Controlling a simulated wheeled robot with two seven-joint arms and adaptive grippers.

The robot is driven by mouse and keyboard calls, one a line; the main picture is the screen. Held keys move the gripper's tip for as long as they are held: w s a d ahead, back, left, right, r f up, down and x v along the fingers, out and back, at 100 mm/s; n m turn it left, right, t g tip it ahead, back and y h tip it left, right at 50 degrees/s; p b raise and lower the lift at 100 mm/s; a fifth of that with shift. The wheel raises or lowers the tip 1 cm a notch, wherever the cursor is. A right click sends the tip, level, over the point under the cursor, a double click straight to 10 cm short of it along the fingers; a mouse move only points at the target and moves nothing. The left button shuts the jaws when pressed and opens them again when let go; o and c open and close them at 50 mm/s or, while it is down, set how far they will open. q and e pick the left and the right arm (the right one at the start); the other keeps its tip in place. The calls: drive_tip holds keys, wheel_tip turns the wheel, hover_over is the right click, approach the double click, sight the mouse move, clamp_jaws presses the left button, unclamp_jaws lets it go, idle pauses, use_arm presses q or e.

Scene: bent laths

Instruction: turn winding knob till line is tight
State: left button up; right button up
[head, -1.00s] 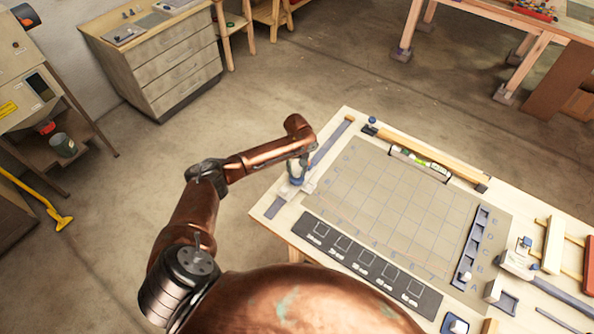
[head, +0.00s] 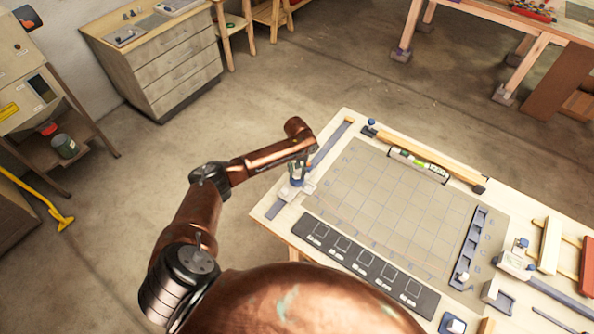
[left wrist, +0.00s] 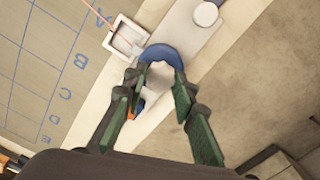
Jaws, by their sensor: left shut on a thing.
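The blue winding knob (left wrist: 161,54) shows in the left wrist view on a pale mount, between my left fingertips. My left gripper (left wrist: 157,75) is shut on it, one green-padded finger on each side. In the head view my left gripper (head: 297,172) is at the left end of the workbench, over the knob's mount. A thin reddish line (left wrist: 105,17) runs from the top edge to a small white square frame (left wrist: 125,38) beside the knob. The visible stretch looks straight; its tension cannot be told. My right gripper is out of view.
The workbench (head: 262,208) carries a gridded mat (head: 385,205) and a dark strip with squares (head: 365,262). A blue-grey rail (head: 472,240) stands at the right.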

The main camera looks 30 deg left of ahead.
use_arm(q)
drive_tip(key=m+p, duration=0.2)
drive_tip(key=m, duration=0.1)
drive_tip(key=shift+r+m, duration=0.1)
drive_tip(key=shift+m, duration=0.3)
drive_tip(key=m+p, duration=0.1)
drive_tip(key=m, duration=0.2)
drive_tip(key=shift+m, duration=0.3)
drive_tip(key=m, duration=0.3)
drive_tip(key=shift+m+p, duration=0.3)
drive_tip(key=m, duration=0.3)
drive_tip(key=shift+m, duration=0.3)
drive_tip(key=m, duration=0.3)
drive_tip(key=shift+m, duration=0.3)
drive_tip(key=m+b, duration=0.1)
drive_tip(key=m, duration=0.4)
drive_tip(key=shift+m, duration=0.3)
drive_tip(key=m+b, duration=0.1)
drive_tip(key=m, duration=0.4)
drive_tip(key=shift+m+b, duration=0.55)
drive_tip(key=shift+m, duration=1.15)
